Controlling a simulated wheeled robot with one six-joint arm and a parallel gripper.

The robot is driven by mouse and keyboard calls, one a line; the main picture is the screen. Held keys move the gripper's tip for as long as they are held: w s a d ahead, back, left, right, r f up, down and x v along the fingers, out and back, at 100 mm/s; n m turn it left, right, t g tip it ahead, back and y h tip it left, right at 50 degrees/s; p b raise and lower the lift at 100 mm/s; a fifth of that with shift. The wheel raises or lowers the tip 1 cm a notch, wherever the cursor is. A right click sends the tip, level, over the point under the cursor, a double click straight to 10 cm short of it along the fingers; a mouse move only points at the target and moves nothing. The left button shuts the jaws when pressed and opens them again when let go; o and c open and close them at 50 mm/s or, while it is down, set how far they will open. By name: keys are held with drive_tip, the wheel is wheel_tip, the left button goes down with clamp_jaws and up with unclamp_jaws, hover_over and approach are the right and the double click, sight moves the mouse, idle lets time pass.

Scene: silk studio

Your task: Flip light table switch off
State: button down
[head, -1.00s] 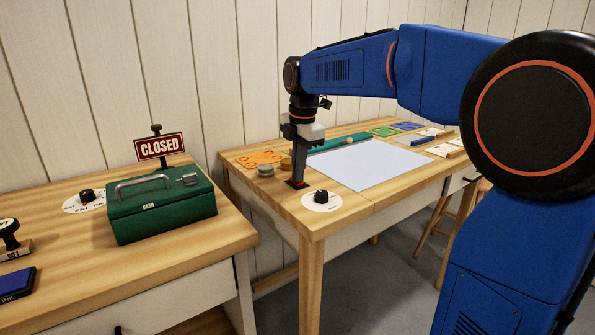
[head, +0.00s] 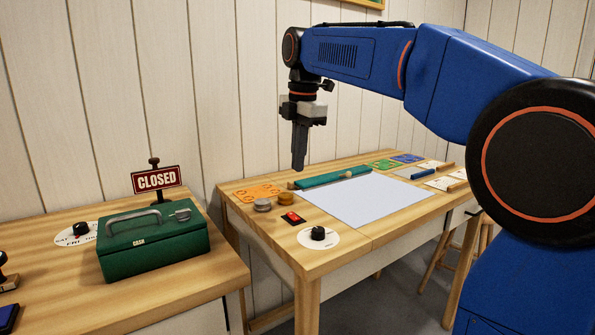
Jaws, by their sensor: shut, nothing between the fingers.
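The light table switch (head: 293,218) is a small red rocker in a black plate, set in the wooden tabletop near its left front corner. Its tilt is too small to tell. The light table panel (head: 367,201) is a pale bluish-white sheet to the right of the switch. My gripper (head: 298,168) points down, shut and empty, in the air above the table's left part, clear of the switch. The switch is in plain view.
A black knob (head: 318,233) on a white dial sits right of the switch. A green bar (head: 332,177) lies along the panel's back. A green cash box (head: 152,240) and CLOSED sign (head: 157,180) stand on the left table.

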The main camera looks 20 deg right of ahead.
sight(292, 213)
drive_tip(key=shift+r, duration=0.15)
drive_tip(key=shift+w+a+r, duration=0.1)
drive_tip(key=shift+w+r, duration=0.1)
drive_tip(key=shift+w, duration=0.45)
drive_tip(key=shift+f, duration=0.1)
drive_tip(key=f, duration=0.4)
drive_tip(key=w+f, duration=0.1)
drive_tip(key=f, duration=0.8)
drive_tip(key=shift+w+a+f, duration=0.25)
drive_tip(key=shift+w+f, duration=0.05)
drive_tip(key=shift+f, duration=0.1)
